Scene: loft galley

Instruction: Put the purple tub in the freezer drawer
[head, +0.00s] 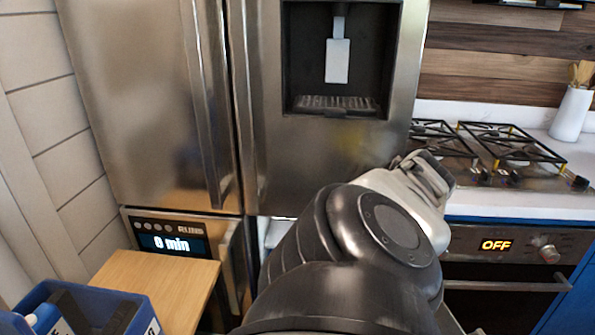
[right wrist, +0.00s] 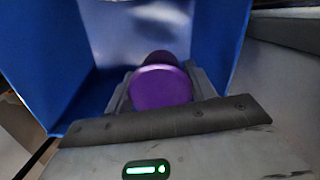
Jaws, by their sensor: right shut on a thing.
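In the right wrist view a purple tub (right wrist: 160,88) sits between the fingers of my right gripper (right wrist: 161,76), which is shut on it. My left gripper is not in view.
A wooden top (head: 165,280) and a blue crate (head: 105,292) with items in it stand at the lower left. An appliance panel (head: 172,243) reads "0 min". A gas hob (head: 490,145) and an oven (head: 500,270) reading OFF are at the right.

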